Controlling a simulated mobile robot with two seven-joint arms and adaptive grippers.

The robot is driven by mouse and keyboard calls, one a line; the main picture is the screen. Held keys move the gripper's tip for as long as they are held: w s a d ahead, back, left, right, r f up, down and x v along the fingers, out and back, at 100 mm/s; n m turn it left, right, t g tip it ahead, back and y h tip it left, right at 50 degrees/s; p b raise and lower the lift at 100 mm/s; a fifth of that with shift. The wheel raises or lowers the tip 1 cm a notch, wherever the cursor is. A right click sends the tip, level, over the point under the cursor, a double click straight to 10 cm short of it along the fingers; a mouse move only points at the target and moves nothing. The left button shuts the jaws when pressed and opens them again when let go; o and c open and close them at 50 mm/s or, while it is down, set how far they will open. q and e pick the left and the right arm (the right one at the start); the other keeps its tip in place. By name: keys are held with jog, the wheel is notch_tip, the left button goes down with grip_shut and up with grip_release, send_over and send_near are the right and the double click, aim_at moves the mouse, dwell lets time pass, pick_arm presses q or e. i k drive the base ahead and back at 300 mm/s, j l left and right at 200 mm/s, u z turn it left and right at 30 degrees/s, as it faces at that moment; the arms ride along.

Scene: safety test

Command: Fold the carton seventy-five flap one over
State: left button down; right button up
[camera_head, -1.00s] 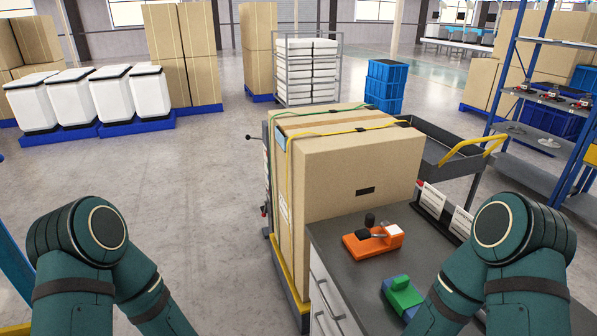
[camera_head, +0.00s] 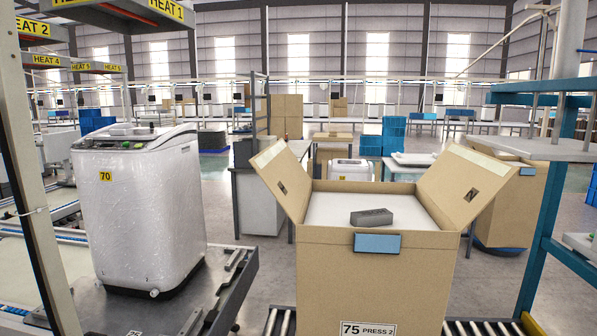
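The open cardboard carton (camera_head: 345,280) stands on a roller conveyor at the lower middle right. Its label reads "75 PRESS 2". A left flap (camera_head: 281,183) and a right flap (camera_head: 464,187) stand up and lean outward; each has a dark hand hole. Inside is a white surface (camera_head: 330,208) with a dark grey block (camera_head: 371,217) on it. A light blue patch (camera_head: 377,243) is on the upper front face. Neither of my grippers is in view.
A wrapped white washing machine (camera_head: 140,215) marked 70 stands on a metal platform at left. A teal rack post (camera_head: 541,220) with a grey shelf is close on the right. A grey table and blue crates (camera_head: 393,135) stand behind the carton.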

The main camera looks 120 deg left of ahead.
aim_at(278, 167)
jog(key=k+u, duration=0.3)
jog(key=k+j+u, duration=0.1)
jog(key=u, duration=3.4)
jog(key=i+l+u, duration=0.2)
jog(key=l, duration=0.15)
jog(key=i+l+u, duration=0.15)
jog(key=l, duration=0.2)
